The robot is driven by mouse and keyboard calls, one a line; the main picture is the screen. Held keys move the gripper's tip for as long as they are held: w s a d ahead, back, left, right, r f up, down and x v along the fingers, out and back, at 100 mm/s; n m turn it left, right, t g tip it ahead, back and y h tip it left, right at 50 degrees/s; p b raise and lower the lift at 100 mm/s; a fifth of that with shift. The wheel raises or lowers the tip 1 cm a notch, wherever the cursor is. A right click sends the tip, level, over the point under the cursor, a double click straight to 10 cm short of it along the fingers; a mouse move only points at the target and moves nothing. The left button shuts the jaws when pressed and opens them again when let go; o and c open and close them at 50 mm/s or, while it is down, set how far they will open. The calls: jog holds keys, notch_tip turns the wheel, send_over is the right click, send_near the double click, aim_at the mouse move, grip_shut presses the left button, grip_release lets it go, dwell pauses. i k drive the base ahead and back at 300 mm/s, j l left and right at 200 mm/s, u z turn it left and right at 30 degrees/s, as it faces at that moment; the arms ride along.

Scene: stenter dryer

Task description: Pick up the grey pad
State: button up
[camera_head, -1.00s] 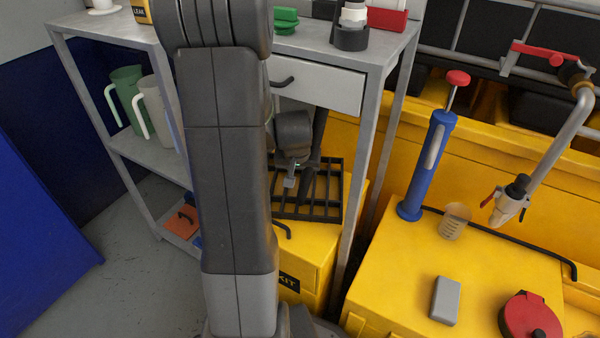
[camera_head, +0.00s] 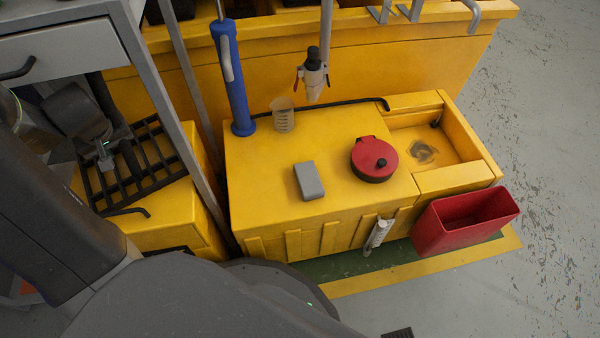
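The grey pad (camera_head: 308,181) is a small flat block with rounded edges. It lies on the yellow top of a low block (camera_head: 262,192), left of a red round lid, with clear yellow surface around it. My gripper (camera_head: 106,153) is at the left, over a black grate and well apart from the pad. Its fingers are small and dark against the grate, so I cannot tell whether they are open or shut. A large dark link of my arm fills the lower left.
A blue cylinder pump (camera_head: 234,85) and a clear measuring cup (camera_head: 283,116) stand behind the pad. The red lid (camera_head: 373,160) is right of it. A nozzle (camera_head: 314,75) hangs behind. A red bin (camera_head: 464,222) stands at right. A grey shelf post (camera_head: 180,110) rises between gripper and pad.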

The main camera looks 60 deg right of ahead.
aim_at(309, 179)
jog(key=j+z, duration=0.7)
jog(key=k+j+z, duration=0.15)
jog(key=z, duration=0.25)
jog(key=l+z, duration=0.1)
jog(key=z, duration=0.3)
jog(key=l+z, duration=0.1)
jog(key=z, duration=0.3)
jog(key=l+z, duration=0.1)
jog(key=z, duration=0.35)
jog(key=l+z, duration=0.1)
jog(key=z, duration=0.3)
jog(key=i+j+z, duration=0.15)
jog(key=z, duration=0.2)
jog(key=i+j+z, duration=0.2)
jog(key=z, duration=0.15)
jog(key=i+j, duration=0.05)
jog(key=i, duration=0.05)
